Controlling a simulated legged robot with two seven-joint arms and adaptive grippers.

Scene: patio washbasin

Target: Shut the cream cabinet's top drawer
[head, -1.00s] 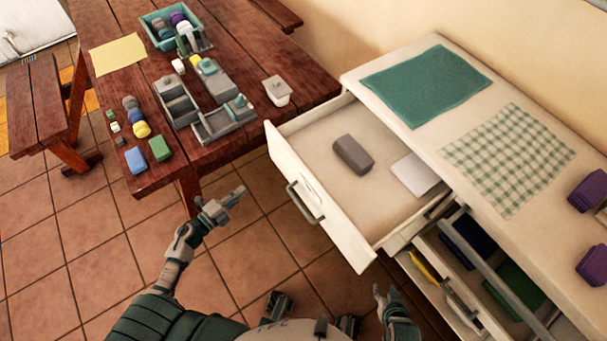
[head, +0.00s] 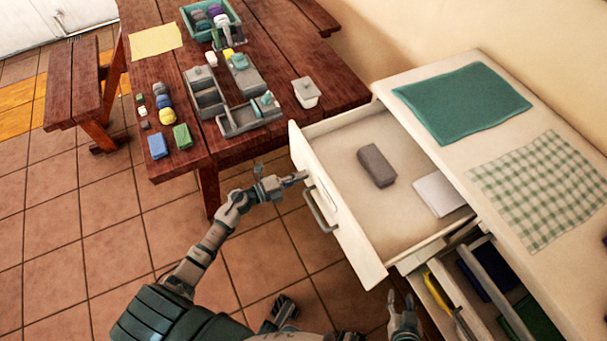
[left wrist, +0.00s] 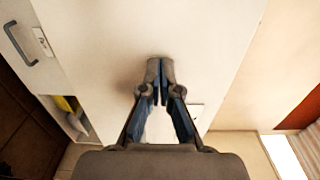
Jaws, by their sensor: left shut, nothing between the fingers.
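The cream cabinet (head: 452,136) stands at the right in the head view. Its top drawer (head: 337,218) is pulled far out, with a grey block (head: 377,166) and a white flat piece (head: 440,193) inside. The drawer's grey handle (head: 318,210) is on its front, and it also shows in the left wrist view (left wrist: 20,45). My left gripper (head: 304,176) is shut and empty, its tips at the drawer front beyond the handle; contact is unclear. In the left wrist view its closed tips (left wrist: 160,68) lie over the pale front. My right gripper (head: 402,303) is low, its fingers apart.
A lower drawer (head: 440,295) is also partly out, holding yellow, blue and green items. A wooden table (head: 200,150) with several small items and trays stands left of the drawer. A bench (head: 75,85) is farther left. The tiled floor between is clear.

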